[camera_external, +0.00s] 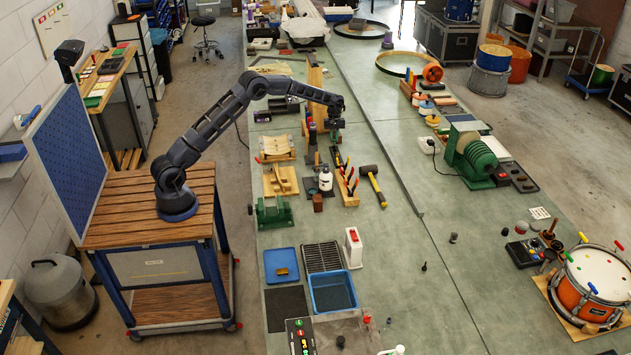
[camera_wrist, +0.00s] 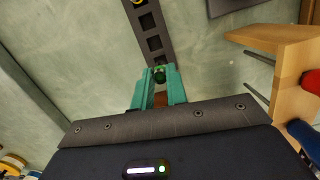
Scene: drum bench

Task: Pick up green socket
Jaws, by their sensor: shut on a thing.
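The green socket (camera_wrist: 159,76) is a small round piece with a dark opening, seen in the wrist view between the tips of my teal fingers. My gripper (camera_wrist: 158,82) is shut on it, one finger on each side. Just beyond lies the dark socket rail (camera_wrist: 153,30) with a row of square slots. I cannot tell whether the socket is clear of the rail. In the external view my gripper (camera_external: 334,124) is over the bench near the rail (camera_external: 336,156); the socket is too small to make out there.
A wooden tool rack (camera_wrist: 280,50) with red and blue handles stands close on the right in the wrist view. A mallet (camera_external: 373,186) lies right of it in the external view. The bench left of the rail is bare in the wrist view.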

